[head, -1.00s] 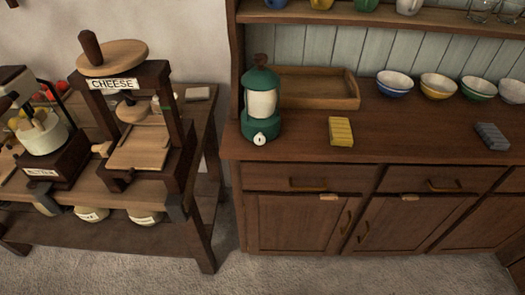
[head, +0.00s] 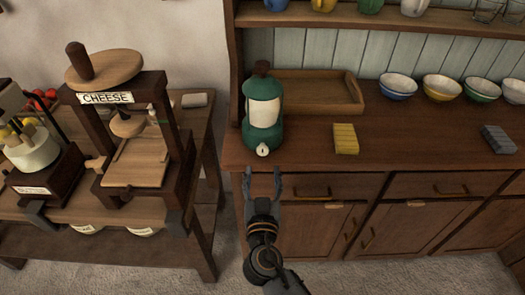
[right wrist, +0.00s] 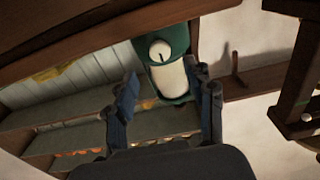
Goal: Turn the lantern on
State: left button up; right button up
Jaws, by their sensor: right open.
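The green lantern (head: 264,108) with a cream glass stands upright on the left end of the sideboard top. A white round knob (head: 263,150) is low on its front. The knob also shows in the right wrist view (right wrist: 160,51), with a dark mark on it, above the lantern's pale glass (right wrist: 170,80). My right gripper (head: 262,170) is open and empty, just in front of and below the knob, apart from it. In the right wrist view its two fingers (right wrist: 164,84) frame the lantern. My left gripper is not in view.
A wooden tray (head: 316,92) lies behind the lantern. A yellow block (head: 345,138) lies to its right, and a row of bowls (head: 397,86) stands farther right. A cheese press (head: 135,160) stands on the left table. The sideboard edge is close to my right gripper.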

aim_at(263, 153)
jog(key=w+p, duration=0.1)
jog(key=w, duration=0.6)
jog(key=shift+w, duration=0.25)
grip_shut()
